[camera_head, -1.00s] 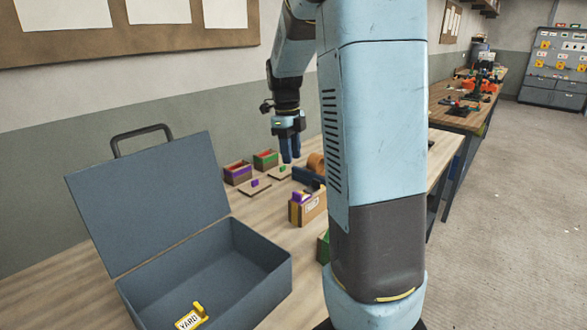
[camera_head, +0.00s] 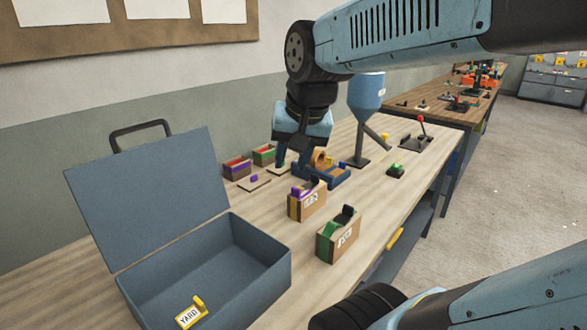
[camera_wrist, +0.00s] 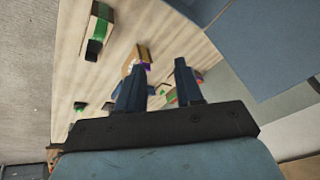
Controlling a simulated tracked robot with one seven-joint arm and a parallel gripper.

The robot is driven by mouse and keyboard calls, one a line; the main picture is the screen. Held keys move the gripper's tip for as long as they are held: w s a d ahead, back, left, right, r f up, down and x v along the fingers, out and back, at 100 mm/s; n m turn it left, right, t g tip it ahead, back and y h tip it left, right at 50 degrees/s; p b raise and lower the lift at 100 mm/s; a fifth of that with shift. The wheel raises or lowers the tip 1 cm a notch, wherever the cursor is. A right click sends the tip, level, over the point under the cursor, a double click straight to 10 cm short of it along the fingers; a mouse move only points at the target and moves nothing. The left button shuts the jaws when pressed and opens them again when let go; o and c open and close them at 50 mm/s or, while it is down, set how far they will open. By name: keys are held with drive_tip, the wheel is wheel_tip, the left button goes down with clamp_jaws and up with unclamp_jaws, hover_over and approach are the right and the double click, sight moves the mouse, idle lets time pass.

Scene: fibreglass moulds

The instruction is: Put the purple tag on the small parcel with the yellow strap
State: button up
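A small purple tag (camera_head: 254,178) sits on a thin wooden plate (camera_head: 259,184) on the bench, left of my gripper. A small cardboard parcel (camera_head: 316,202) stands upright in the middle, with a white label, a purple piece on top and what looks like a yellowish band on its left side. A second parcel (camera_head: 340,241) with a green strap stands nearer. My gripper (camera_head: 288,161) hangs behind the parcels, above the bench near the small plates. In the wrist view my gripper (camera_wrist: 160,82) has its fingers apart with nothing held; the parcel's top (camera_wrist: 139,56) shows beyond them.
An open blue-grey toolbox (camera_head: 268,268) at front left holds a yellow tag (camera_head: 191,314) reading YARD. A blue dispenser (camera_head: 366,100) and a blue holder (camera_head: 327,176) stand right of my gripper.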

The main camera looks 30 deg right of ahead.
drive_tip(key=s+n, duration=0.1)
drive_tip(key=s+a+n, duration=0.1)
drive_tip(key=n, duration=0.1)
drive_tip(key=s+n+t, duration=0.1)
drive_tip(key=shift+s+a+f+n, duration=0.25)
drive_tip(key=shift+s+f+n, duration=0.05)
